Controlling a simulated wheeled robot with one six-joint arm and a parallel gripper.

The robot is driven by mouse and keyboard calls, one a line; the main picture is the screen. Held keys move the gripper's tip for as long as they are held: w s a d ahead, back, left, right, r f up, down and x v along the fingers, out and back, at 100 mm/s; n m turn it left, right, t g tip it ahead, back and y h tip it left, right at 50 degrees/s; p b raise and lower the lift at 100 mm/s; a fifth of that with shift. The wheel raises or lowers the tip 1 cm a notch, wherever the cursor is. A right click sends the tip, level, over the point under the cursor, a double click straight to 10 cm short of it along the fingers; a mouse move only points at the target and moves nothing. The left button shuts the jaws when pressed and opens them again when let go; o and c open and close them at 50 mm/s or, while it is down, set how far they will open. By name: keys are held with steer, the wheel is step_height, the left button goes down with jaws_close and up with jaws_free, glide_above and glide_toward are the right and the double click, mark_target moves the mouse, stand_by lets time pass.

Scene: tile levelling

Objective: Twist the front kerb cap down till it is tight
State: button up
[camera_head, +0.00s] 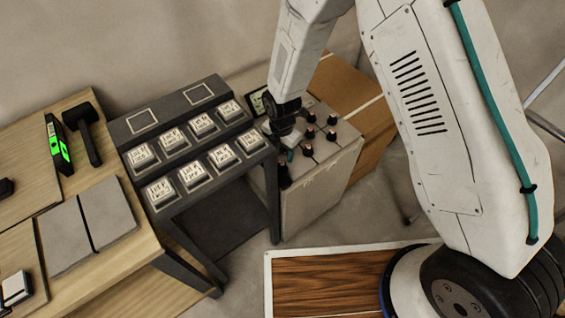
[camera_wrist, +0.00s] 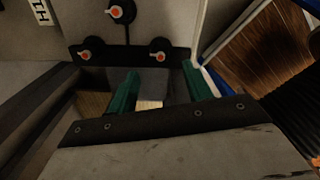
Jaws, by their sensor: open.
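Several dark caps with orange-red tops stand on a pale grey tiled block in the head view; one cap (camera_head: 332,135) is on its right part. I cannot tell which is the front kerb cap. My gripper (camera_head: 289,152) is low over the block's left side, partly hidden by its own wrist. In the wrist view my gripper's (camera_wrist: 160,71) green fingers are open and apart, with no cap between them. A left cap (camera_wrist: 85,56), a middle cap (camera_wrist: 160,57) and a far cap (camera_wrist: 120,11) sit on black bases just beyond the fingertips.
A dark rack (camera_head: 128,133) holding several labelled boxes stands left of the block. A wooden bench (camera_head: 20,200) with a black mallet (camera_head: 84,130), a green-lit level (camera_head: 58,146) and grey tiles is farther left. A cardboard box (camera_head: 350,88) stands behind; a wood-topped panel (camera_head: 325,280) lies in front.

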mark_target(282, 162)
step_height(282, 162, down, 7)
stand_by(0.3)
steer(key=c, duration=1)
